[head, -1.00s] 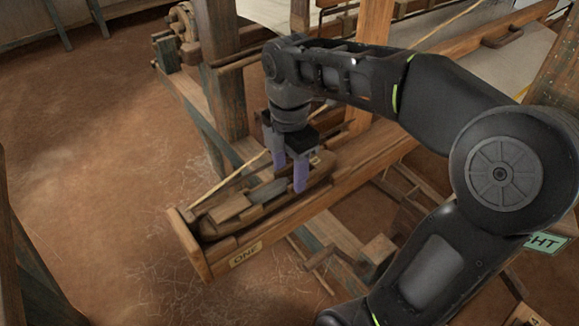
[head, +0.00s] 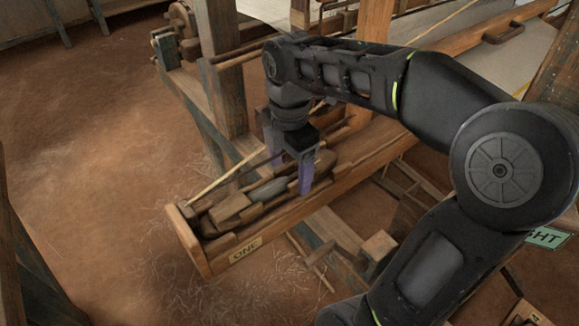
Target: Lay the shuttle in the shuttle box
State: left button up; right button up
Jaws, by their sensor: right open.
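The shuttle box (head: 215,262) is the long wooden trough with the "ONE" label at the near end of the loom's beam. The shuttle, a dark wooden piece with a grey-green middle (head: 268,191), appears to lie lengthwise inside the trough. My right gripper (head: 291,170) is above it, pointing down, with its purple fingers apart on either side of the trough's inside. The gripper and its far finger hide part of the shuttle, so I cannot tell whether it sits fully flat. My left gripper is not in view.
A loom post (head: 222,70) rises behind. Treadle-like timbers (head: 340,238) lie below right. The earthen floor at left is clear.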

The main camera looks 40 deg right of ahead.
notch_tip(320, 180, up, 5)
jog(key=p, duration=0.4)
jog(key=shift+r, duration=0.2)
jog(key=shift+r+p, duration=0.7)
jog(key=shift+r, duration=0.6)
